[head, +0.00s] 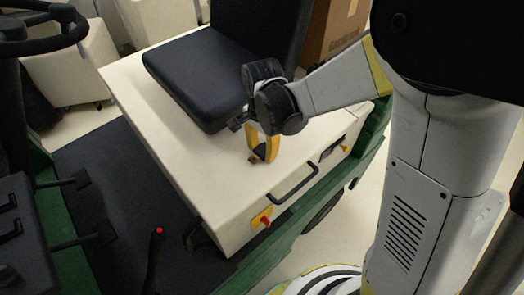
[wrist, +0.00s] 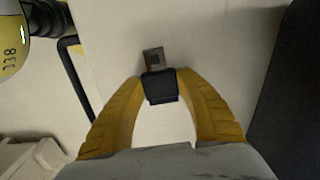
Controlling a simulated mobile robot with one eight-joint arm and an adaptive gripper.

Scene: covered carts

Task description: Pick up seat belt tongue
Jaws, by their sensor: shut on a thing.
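The seat belt tongue shows in the wrist view as a grey metal plate (wrist: 153,58) with a slot, on a black plastic body (wrist: 160,87). My gripper (wrist: 160,82) has its two yellow fingers closed on the sides of the black body. The metal plate points away from the gripper. In the head view my gripper (head: 262,157) points down beside the black seat, close over the cream cover. The tongue is small and dark there, and I cannot tell whether it touches the cover.
The black seat cushion (head: 195,75) lies left of my gripper on the cream cover (head: 190,150). A black handle (head: 293,184) and a red knob on a yellow plate (head: 262,219) are on the cover's front side. A steering wheel (head: 45,40) stands at far left. The cover's near part is clear.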

